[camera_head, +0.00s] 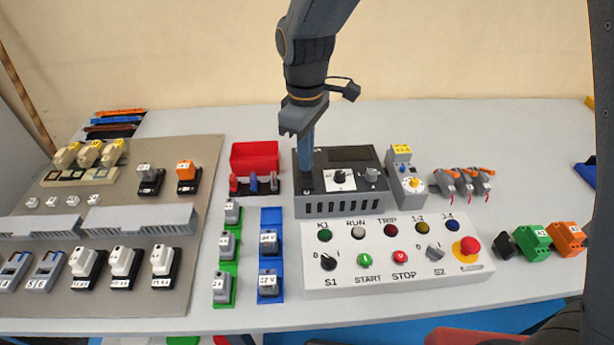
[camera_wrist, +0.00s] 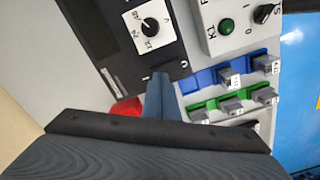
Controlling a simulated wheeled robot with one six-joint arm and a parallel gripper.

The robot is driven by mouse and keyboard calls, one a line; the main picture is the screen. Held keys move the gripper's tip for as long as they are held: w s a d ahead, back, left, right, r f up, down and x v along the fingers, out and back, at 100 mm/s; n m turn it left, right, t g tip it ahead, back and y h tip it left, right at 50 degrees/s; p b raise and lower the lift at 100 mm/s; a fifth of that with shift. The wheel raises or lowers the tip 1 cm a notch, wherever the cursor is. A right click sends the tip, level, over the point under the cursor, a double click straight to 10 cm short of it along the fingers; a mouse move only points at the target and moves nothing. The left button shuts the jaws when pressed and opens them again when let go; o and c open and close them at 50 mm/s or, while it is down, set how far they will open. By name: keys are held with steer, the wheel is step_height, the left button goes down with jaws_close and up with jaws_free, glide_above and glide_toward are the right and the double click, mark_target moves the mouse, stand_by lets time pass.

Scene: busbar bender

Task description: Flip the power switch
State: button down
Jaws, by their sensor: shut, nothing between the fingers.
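A black and grey bench unit (camera_head: 348,207) stands at the middle of the table, with a dark display and a white dial plate holding a black knob (camera_head: 341,176). The knob also shows in the wrist view (camera_wrist: 150,23). My gripper (camera_head: 306,168) points down at the left part of this unit's top. In the wrist view its fingers (camera_wrist: 160,80) are shut together and empty, with the tips over the black panel near small white markings. I cannot tell whether they touch it. No power switch can be made out; the fingers hide part of the panel there.
A white control box (camera_head: 400,282) with lamps, knobs and a red emergency button (camera_head: 466,249) stands in front. A red bin (camera_head: 254,157) is at the left, with blue and green rails (camera_head: 270,220) before it. Grey and orange connectors (camera_head: 466,180) lie right.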

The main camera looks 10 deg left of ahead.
steer(key=shift+f+b, duration=0.3)
steer(key=shift+f, duration=0.5)
stand_by(0.4)
steer(key=shift+r, duration=0.15)
step_height(320, 180, up, 7)
steer(key=p, duration=0.5)
steer(key=shift+p, duration=0.4)
steer(key=s+d+m, duration=0.3)
steer(key=d+m, duration=0.2)
steer(key=d, duration=0.4)
steer(key=s+d+m+t, duration=0.1)
steer(key=s+d+m, duration=0.2)
steer(key=d, duration=0.7)
steer(key=s+d+f+m+b, duration=0.1)
steer(key=s+d+m, duration=0.2)
steer(key=d+m, duration=0.3)
steer(key=d, duration=0.3)
steer(key=shift+s+d+m, duration=0.15)
steer(key=shift+d+m, duration=0.1)
steer(key=shift+m, duration=0.05)
steer(key=shift+a, duration=0.15)
